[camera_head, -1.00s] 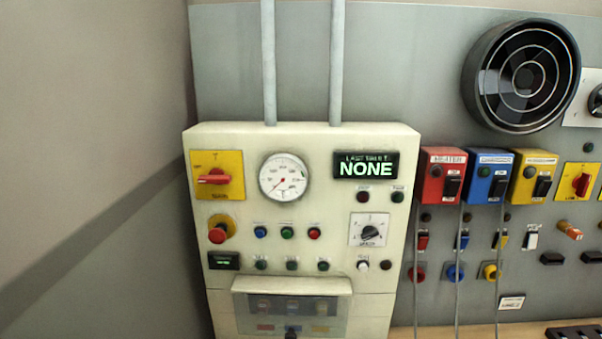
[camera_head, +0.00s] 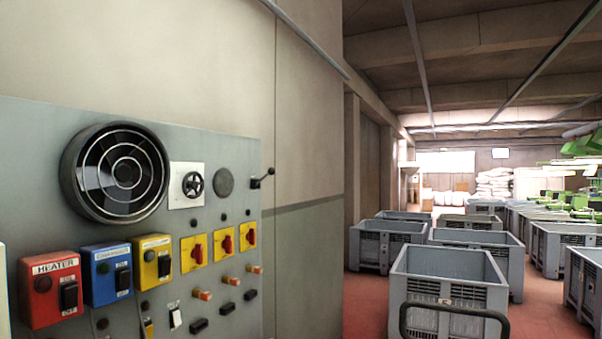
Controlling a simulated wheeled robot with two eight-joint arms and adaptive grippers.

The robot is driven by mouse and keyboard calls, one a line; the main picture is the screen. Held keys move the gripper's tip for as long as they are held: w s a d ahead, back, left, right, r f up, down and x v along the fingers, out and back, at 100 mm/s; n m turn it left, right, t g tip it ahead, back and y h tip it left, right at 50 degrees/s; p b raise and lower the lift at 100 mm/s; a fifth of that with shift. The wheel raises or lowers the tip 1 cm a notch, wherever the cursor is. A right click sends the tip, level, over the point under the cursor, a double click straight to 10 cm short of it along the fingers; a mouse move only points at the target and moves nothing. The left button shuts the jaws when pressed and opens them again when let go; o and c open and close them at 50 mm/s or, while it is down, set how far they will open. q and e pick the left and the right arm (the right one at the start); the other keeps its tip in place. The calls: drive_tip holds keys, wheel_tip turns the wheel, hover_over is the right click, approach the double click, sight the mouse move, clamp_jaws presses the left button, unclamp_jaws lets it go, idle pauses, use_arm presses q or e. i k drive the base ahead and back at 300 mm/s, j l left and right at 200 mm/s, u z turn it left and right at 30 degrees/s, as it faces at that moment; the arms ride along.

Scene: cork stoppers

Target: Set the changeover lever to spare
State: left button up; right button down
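A small lever with a dark knob (camera_head: 262,179) sticks out at the upper right edge of the grey wall panel (camera_head: 226,151). I cannot read a label by it, so I cannot tell whether it is the changeover lever. Three red rotary switches on yellow plates (camera_head: 194,253) sit lower on the panel, and a black handwheel on a white plate (camera_head: 193,185) is left of the lever. Neither of my grippers is in view.
Red heater (camera_head: 48,290), blue (camera_head: 107,275) and yellow (camera_head: 153,262) switch boxes stand out from the panel below a round vent (camera_head: 118,172). Several grey crates (camera_head: 450,277) fill the red floor at right, with a dark curved bar in front of the nearest.

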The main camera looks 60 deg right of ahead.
sight(271, 171)
drive_tip(key=z, duration=1.75)
drive_tip(key=i+l+u, duration=0.1)
drive_tip(key=i+l, duration=0.2)
drive_tip(key=i+l+u, duration=0.15)
drive_tip(key=i+l, duration=0.15)
drive_tip(key=i+l+u, duration=0.1)
drive_tip(key=i+l, duration=0.25)
drive_tip(key=i+l+u, duration=0.1)
drive_tip(key=i+l, duration=0.2)
drive_tip(key=i+l+u, duration=0.15)
drive_tip(key=i+l, duration=0.15)
drive_tip(key=l, duration=0.15)
drive_tip(key=i+l+u, duration=0.1)
drive_tip(key=i+l, duration=0.15)
drive_tip(key=l, duration=0.2)
drive_tip(key=i+l+u, duration=0.1)
drive_tip(key=l, duration=0.35)
drive_tip(key=i+j, duration=0.05)
drive_tip(key=i, duration=0.05)
